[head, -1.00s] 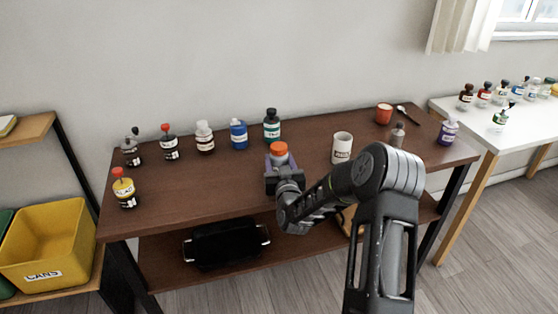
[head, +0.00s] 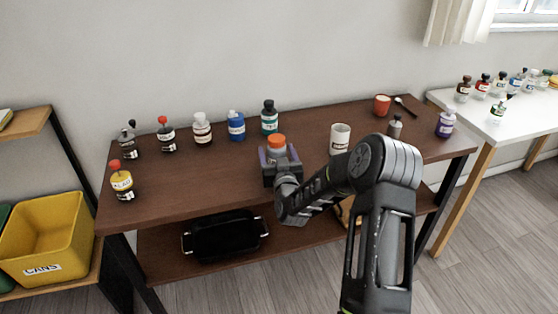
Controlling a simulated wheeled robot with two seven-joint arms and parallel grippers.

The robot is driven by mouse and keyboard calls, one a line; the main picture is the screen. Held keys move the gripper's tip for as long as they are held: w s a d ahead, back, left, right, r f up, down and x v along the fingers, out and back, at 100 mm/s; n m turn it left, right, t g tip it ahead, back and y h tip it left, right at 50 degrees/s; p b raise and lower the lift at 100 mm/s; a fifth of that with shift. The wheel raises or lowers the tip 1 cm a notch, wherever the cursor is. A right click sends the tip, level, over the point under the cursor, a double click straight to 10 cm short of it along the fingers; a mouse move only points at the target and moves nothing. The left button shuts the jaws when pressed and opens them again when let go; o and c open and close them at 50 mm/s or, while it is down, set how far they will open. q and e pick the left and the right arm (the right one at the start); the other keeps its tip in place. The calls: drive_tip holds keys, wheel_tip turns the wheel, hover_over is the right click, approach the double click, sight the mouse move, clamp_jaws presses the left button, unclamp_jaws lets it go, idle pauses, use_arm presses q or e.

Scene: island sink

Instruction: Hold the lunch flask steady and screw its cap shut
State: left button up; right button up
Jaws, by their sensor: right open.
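The lunch flask (head: 277,151) stands upright on the brown table, a small pale-grey body with an orange cap (head: 277,141) on top. Whether the cap is fully seated I cannot tell. My right gripper (head: 278,158) is at the flask from the near side, low on its body. Its fingers are open, one on each side of the flask, and they hide its lower part. Whether either finger touches it I cannot tell. My left gripper is out of view.
Several bottles line the back, including a teal one (head: 270,118) and a blue one (head: 236,126). A yellow bottle (head: 122,184) stands at the left edge. A white mug (head: 340,137) is right of the flask. A black tray (head: 222,238) lies on the shelf below.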

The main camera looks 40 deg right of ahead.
drive_tip(key=shift+s+a, duration=0.1)
drive_tip(key=shift+s, duration=0.1)
drive_tip(key=b+v, duration=0.1)
drive_tip(key=v, duration=1)
drive_tip(key=shift+s+b, duration=0.3)
drive_tip(key=shift+b, duration=0.05)
drive_tip(key=shift+a+r, duration=0.1)
